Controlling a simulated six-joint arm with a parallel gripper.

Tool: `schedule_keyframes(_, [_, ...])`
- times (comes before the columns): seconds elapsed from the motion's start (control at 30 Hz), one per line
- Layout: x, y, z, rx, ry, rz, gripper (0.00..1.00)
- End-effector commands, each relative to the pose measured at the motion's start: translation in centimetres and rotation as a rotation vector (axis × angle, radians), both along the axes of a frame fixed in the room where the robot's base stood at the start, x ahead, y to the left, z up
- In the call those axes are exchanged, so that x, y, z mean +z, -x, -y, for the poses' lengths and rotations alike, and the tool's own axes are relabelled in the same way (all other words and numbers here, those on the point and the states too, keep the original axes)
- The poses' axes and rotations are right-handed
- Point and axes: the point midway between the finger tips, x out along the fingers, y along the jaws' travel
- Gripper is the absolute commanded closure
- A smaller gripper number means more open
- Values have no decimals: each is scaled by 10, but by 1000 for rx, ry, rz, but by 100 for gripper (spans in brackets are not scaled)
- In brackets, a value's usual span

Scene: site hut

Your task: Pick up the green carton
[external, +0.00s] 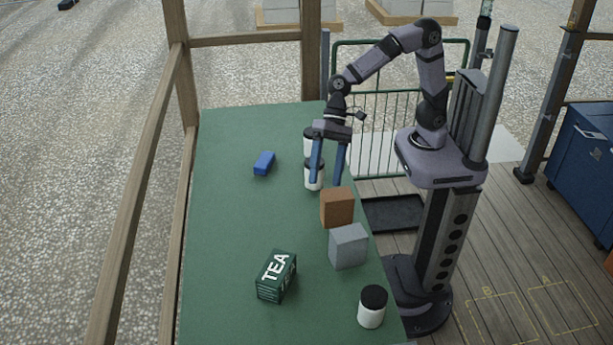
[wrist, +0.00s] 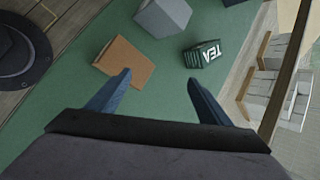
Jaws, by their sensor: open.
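The green carton (external: 277,276), dark green with white TEA lettering, lies on the green table near its front in the external view. In the wrist view the carton (wrist: 203,54) shows beyond my fingertips, right of centre. My gripper (external: 328,182) is open and points down over the table, well behind the carton, near a brown box. In the wrist view my gripper (wrist: 159,78) has its two blue fingers spread with nothing held between them.
A brown box (external: 337,207) and a grey box (external: 348,246) stand along the table's right side. A black-lidded white jar (external: 372,307) stands at the front right. More white jars (external: 314,177) stand by my fingers. A blue block (external: 264,163) lies farther back.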

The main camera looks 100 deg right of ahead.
Motion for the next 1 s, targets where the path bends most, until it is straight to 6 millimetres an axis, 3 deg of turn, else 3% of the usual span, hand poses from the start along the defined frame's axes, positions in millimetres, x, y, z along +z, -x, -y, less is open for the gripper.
schedule_keyframes(0.03, [-10,-17,-23,-78,-80,-36,27])
schedule_keyframes(0.2, [-4,-68,-91,-354,-364,-191,27])
schedule_keyframes(0.5, [1,-123,-164,-669,-719,-473,27])
schedule_keyframes(0.6, [-1,-134,-181,-742,-802,-559,27])
schedule_keyframes(1.0, [-76,-132,-176,-735,-790,-548,27])
